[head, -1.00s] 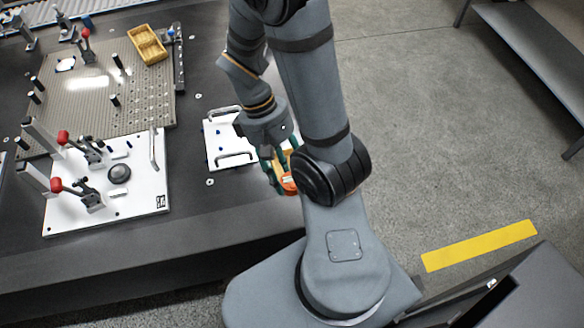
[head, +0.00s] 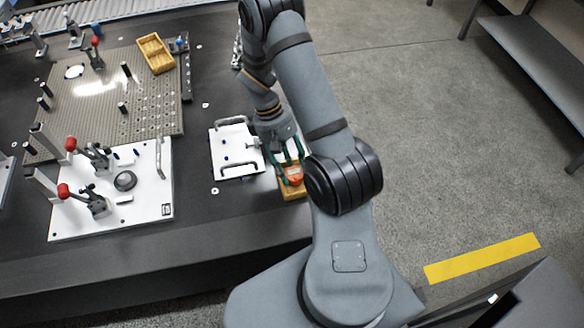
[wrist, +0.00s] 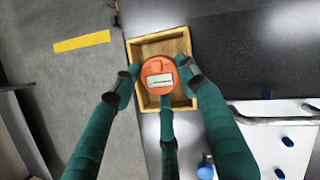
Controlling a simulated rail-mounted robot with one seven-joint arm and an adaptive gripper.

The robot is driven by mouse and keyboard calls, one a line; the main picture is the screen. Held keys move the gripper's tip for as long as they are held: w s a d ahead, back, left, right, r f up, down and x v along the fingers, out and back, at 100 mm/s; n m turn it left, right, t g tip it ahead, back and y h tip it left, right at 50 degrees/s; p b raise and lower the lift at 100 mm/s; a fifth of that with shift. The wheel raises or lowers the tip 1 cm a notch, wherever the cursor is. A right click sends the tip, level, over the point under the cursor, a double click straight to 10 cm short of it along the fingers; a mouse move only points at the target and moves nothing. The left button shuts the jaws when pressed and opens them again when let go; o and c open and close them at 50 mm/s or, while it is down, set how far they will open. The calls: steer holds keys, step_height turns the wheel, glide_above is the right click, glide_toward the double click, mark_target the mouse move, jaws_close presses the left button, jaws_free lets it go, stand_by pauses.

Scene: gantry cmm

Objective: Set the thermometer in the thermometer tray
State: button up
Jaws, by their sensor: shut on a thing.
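The thermometer is a round orange piece with a pale display (wrist: 159,79); its orange body also shows in the head view (head: 295,173). My gripper (wrist: 158,71) has green fingers shut around it, with fingertips at its sides and lower edge. The thermometer tray is an open wooden box (wrist: 159,37), seen in the head view at the table's right edge (head: 292,193). In the wrist view the thermometer is over the tray's opening, inside its outline. I cannot tell whether it touches the tray floor. My arm partly hides the tray in the head view.
A white plate with metal handles (head: 230,168) lies just left of the tray. A white fixture with red-tipped clamps (head: 140,205) is farther left. A second yellow box (head: 155,53) stands on the perforated plate at the back. The dark table surface in front is clear.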

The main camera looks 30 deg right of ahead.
steer(key=shift+f, duration=0.35)
steer(key=shift+f, duration=0.15)
steer(key=o, duration=1)
steer(key=shift+r, duration=0.25)
steer(key=shift+w+r, duration=0.25)
steer(key=shift+r, duration=0.1)
steer(key=v, duration=1.1)
steer(key=shift+s+a+r+p, duration=0.1)
steer(key=shift+p, duration=0.2)
